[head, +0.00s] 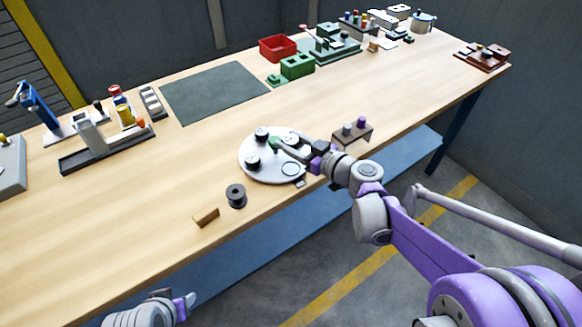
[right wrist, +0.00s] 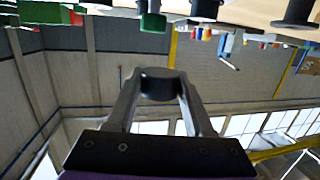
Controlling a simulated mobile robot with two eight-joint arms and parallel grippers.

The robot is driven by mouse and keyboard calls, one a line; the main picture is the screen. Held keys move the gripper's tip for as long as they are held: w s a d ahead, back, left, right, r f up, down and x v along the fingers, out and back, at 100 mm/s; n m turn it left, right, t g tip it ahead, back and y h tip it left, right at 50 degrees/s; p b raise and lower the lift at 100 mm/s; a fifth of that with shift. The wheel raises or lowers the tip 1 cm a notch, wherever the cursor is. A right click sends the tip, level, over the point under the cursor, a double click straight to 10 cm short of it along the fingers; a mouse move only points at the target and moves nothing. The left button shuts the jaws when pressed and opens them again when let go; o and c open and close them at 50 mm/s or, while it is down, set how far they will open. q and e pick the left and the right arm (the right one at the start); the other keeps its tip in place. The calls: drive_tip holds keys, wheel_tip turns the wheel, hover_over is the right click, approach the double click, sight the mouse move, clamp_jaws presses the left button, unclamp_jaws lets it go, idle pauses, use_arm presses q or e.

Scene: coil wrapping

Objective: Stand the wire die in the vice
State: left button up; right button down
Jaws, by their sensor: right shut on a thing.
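My right gripper (head: 284,146) is over the white round plate (head: 262,176) near the front edge of the table. In the right wrist view the fingers (right wrist: 158,95) are shut on a dark, short round piece that looks like the wire die (right wrist: 160,84). In the head view I cannot make that piece out clearly. A long dark base with a grey upright block and an orange end, which looks like the vice (head: 105,145), stands at the left of the table. My left gripper (head: 185,305) shows partly at the bottom edge; its fingers are unclear.
Several dark round pieces and a green one stand on the plate. A dark spool (head: 236,195) and a small wooden block (head: 206,217) lie in front. A dark green mat (head: 214,92) lies clear behind. A small brown stand (head: 353,133) is to the right.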

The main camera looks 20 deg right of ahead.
sight(291, 169)
wheel_tip(291, 169, down, 9)
drive_tip(key=shift+r+b, duration=0.1)
drive_tip(key=shift+b, duration=0.5)
drive_tip(key=shift+c, duration=1.4)
unclamp_jaws()
drive_tip(key=shift+f, duration=0.2)
